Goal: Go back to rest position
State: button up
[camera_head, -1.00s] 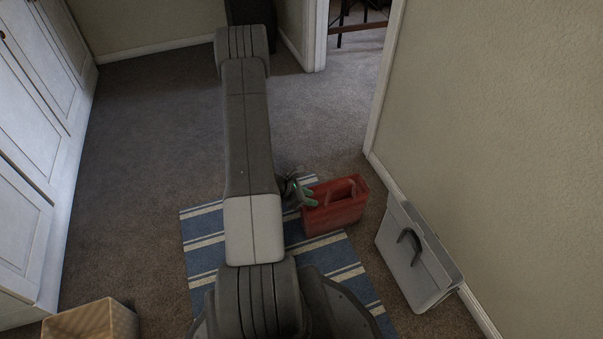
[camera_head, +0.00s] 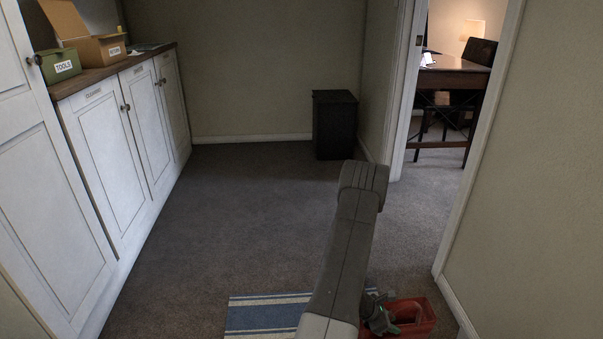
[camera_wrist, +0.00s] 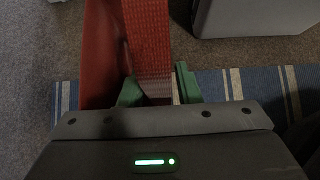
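A sliver of the mat shows beside the right fingertip, so the fingers look open. Whether they touch the caddy is unclear.
A blue striped mat (camera_head: 262,314) lies below. White cabinets (camera_head: 110,150) line the left, with a green tools box (camera_head: 60,66) and cardboard box (camera_head: 95,42) on top. A black bin (camera_head: 335,125) stands behind. A grey box (camera_wrist: 255,15) shows in the wrist view. Middle carpet is clear.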

jog(key=shift+r, duration=0.35)
jog(key=shift+f, duration=0.15)
